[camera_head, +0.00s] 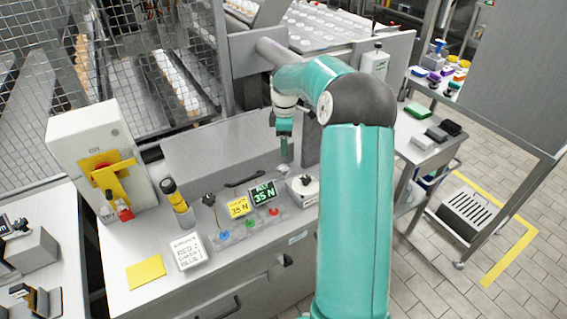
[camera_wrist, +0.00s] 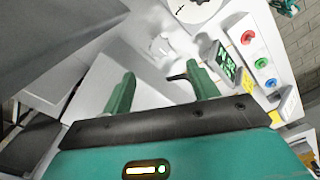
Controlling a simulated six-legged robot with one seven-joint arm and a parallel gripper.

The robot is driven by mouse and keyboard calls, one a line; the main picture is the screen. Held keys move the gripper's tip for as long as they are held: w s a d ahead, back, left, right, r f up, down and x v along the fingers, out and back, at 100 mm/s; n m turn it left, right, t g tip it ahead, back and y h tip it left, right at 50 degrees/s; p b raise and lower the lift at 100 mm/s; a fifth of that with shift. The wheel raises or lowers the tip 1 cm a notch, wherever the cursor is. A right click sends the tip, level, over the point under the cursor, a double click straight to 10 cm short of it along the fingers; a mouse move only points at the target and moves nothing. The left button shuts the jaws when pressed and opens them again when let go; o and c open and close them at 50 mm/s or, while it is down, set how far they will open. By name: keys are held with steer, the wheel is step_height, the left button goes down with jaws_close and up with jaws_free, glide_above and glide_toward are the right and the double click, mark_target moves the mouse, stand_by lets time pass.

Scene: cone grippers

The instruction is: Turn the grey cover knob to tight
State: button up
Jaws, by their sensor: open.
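A pale grey knob (camera_wrist: 161,46), probably the cover knob, sits on the light panel ahead of my fingers in the wrist view. In the head view it appears as a small grey shape (camera_head: 283,169) just below my gripper (camera_head: 286,147). In the wrist view my gripper (camera_wrist: 162,82) is open, its two green fingers apart with nothing between them. The knob lies beyond the fingertips, roughly in line with the gap, and looks untouched. Its tight mark and its angle are too faint to read.
A white box with a black knob (camera_head: 304,183) stands right of the grey knob. A white round dial (camera_wrist: 192,8) is at the wrist view's top.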

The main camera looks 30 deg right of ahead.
mark_target(285, 167)
step_height(285, 167, down, 10)
stand_by(0.3)
steer(key=c, duration=1)
